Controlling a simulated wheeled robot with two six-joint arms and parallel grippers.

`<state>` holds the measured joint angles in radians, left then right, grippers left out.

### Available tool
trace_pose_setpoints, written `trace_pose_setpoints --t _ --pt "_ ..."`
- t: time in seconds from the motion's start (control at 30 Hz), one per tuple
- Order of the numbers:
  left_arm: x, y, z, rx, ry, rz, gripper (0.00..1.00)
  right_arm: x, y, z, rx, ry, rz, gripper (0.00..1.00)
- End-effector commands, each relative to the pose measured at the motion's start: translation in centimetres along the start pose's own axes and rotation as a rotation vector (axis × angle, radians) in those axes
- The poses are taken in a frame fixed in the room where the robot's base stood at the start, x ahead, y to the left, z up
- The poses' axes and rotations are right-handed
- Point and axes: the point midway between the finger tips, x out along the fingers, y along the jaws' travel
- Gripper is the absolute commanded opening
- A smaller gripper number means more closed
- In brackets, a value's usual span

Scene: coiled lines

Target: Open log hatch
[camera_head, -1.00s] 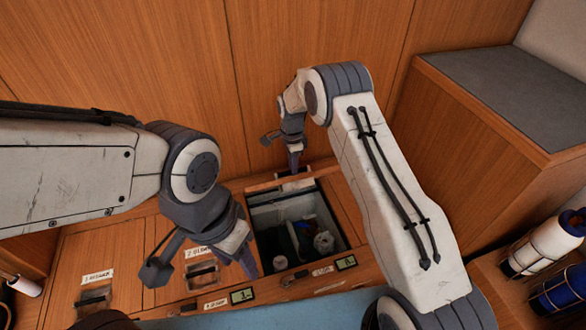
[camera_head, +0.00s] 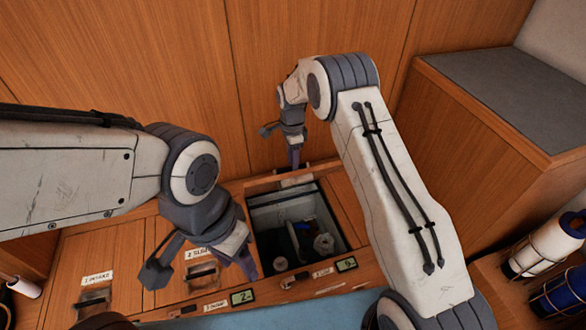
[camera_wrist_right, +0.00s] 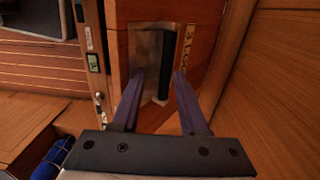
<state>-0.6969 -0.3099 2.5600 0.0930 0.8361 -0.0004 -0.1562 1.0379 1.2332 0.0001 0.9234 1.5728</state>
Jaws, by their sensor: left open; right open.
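The log hatch, labelled "3 LOG" (camera_wrist_right: 186,42), shows in the right wrist view with a dark handle bar (camera_wrist_right: 166,55) in a pale recess. In the head view its lid (camera_head: 318,169) stands raised at the back of an open square well, seen nearly edge-on. My right gripper (camera_wrist_right: 160,76) is open, with its fingers apart on either side of the handle area; contact cannot be told. In the head view it hangs by the raised lid (camera_head: 294,160). My left gripper (camera_head: 203,270) is open and empty, over the panel left of the well.
The well (camera_head: 270,216) holds pale round items and a blue item. Two closed hatches with recessed handles (camera_head: 95,298) (camera_head: 201,272) lie left. Two small displays (camera_head: 242,297) (camera_head: 346,264) sit on the front edge. A wooden cabinet (camera_head: 500,115) and bottles (camera_head: 545,245) stand right.

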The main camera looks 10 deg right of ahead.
Motion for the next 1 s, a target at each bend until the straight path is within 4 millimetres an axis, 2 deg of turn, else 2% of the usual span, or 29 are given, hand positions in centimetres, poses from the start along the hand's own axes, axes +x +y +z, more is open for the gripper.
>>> trace_pose_setpoints --t 0.03,0.1,0.33,0.5,0.77,1.0 --pt "-0.1 0.0 0.0 0.0 0.0 0.0 0.5 -1.3 0.0 0.0 0.0 0.0 -0.002 0.49" --pt "-0.2 0.0 0.0 0.0 0.0 0.0 0.5 -2.7 0.0 0.0 0.0 0.0 -0.001 0.49" --pt "-0.4 0.0 0.0 0.0 0.0 0.0 0.5 -6.0 0.0 0.0 0.0 0.0 0.0 0.49" --pt "-0.4 0.0 0.0 0.0 0.0 0.0 0.5 -6.7 0.0 0.0 0.0 0.0 0.002 0.49" --pt "-0.4 0.0 0.0 0.0 0.0 0.0 0.5 -6.7 0.0 0.0 0.0 0.0 0.001 0.49" --pt "-1.1 0.1 -0.1 0.0 0.0 0.0 0.5 -7.3 0.1 -0.2 0.004 0.0 0.001 0.49"
